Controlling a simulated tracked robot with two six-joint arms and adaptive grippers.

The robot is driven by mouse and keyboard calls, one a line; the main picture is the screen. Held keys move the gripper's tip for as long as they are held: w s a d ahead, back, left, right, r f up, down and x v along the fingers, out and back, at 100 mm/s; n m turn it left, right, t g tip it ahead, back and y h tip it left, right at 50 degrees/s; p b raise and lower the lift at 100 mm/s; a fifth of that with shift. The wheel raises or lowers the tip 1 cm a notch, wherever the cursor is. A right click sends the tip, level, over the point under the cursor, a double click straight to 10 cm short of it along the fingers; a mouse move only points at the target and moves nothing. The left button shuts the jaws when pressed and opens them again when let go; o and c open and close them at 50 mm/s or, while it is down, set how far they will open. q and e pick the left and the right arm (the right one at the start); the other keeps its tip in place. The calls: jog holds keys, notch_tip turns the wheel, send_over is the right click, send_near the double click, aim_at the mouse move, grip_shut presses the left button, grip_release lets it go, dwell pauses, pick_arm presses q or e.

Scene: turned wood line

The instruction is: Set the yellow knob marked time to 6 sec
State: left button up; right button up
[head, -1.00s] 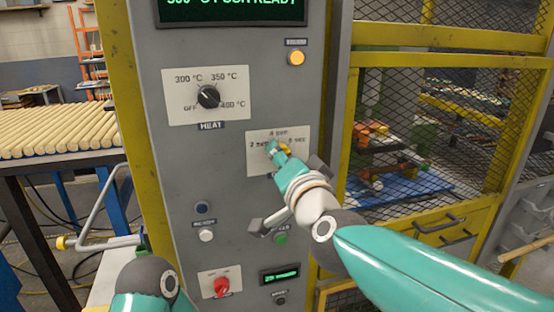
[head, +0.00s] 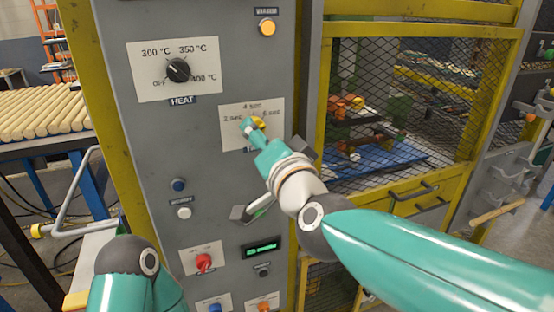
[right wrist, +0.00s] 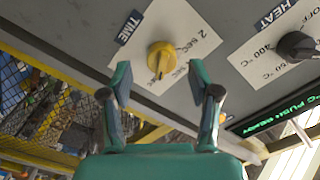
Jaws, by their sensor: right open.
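The yellow knob (head: 258,121) sits on a white label plate (head: 277,108) on the grey control panel, with 2, 4 and 6 sec marks around it. My right gripper (right wrist: 160,75) is open, its two fingers apart just short of the knob, which shows between and beyond the fingertips in the right wrist view (right wrist: 162,57). No finger clearly touches it. A TIME tag (right wrist: 129,28) is beside the plate. In the head view my gripper covers part of the knob and plate, and I cannot tell the setting. My left gripper is out of view.
A black HEAT knob (head: 178,70) is on the panel up and left of the yellow knob. An orange lamp (head: 267,28), a red knob (head: 204,261) and several buttons are on the same panel. A yellow-framed mesh cage (head: 400,100) stands to the right.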

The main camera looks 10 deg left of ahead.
jog(key=v, duration=0.9)
jog(key=shift+f, duration=0.1)
